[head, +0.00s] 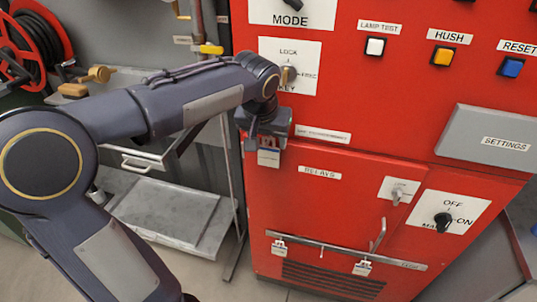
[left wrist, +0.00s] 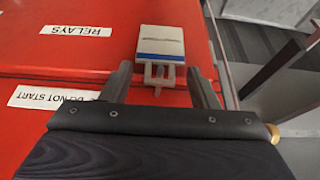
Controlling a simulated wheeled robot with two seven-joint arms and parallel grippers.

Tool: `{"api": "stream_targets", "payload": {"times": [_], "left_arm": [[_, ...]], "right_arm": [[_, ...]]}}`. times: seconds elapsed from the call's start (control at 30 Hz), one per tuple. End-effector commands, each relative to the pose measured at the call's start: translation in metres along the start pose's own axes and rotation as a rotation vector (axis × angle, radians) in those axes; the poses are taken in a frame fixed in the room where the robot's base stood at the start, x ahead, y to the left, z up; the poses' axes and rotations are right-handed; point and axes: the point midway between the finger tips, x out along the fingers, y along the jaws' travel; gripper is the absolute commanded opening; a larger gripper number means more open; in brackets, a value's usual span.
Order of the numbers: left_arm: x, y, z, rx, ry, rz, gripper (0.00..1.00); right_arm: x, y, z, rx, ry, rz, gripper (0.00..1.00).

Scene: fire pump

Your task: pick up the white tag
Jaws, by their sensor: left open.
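A white tag (head: 268,158) with a blue stripe shows just below my left gripper (head: 266,142) in the head view, in front of the red cabinet. In the left wrist view the tag (left wrist: 161,42) lies just beyond the fingertips, with its pale forked clip (left wrist: 158,74) between the two fingers. My left gripper (left wrist: 161,84) is open, with a gap on both sides of the clip. What the tag hangs on is hidden. Two other white tags (head: 278,247) (head: 362,268) hang on the rail lower down. My right gripper is not in view.
The red cabinet (head: 340,90) carries a key switch (head: 289,75), a grey settings box (head: 487,140) and a lower door with a metal rail (head: 330,249) and lever handle (head: 378,236). A grey metal cart (head: 165,210) stands left. A hose reel (head: 30,45) is at far left.

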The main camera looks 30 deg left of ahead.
Motion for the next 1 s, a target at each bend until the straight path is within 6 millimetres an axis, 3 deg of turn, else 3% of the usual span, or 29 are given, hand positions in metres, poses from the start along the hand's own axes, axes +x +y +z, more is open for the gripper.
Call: {"api": "stream_targets", "payload": {"times": [0.07,0.43,0.77,0.93,1.0], "left_arm": [[0.000,0.000,0.000,0.000,0.000,0.000,0.49],[-0.001,0.000,0.000,0.000,0.001,0.000,0.01],[-0.003,0.000,-0.001,0.000,0.002,0.001,0.00],[-0.014,0.000,-0.005,0.001,0.003,0.001,0.00],[-0.016,0.000,0.006,0.001,0.003,0.002,0.00]], "right_arm": [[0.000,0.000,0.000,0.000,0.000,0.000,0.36],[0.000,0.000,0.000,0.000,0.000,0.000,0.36],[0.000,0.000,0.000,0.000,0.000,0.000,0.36],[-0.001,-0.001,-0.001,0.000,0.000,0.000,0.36],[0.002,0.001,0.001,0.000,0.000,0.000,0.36]]}}
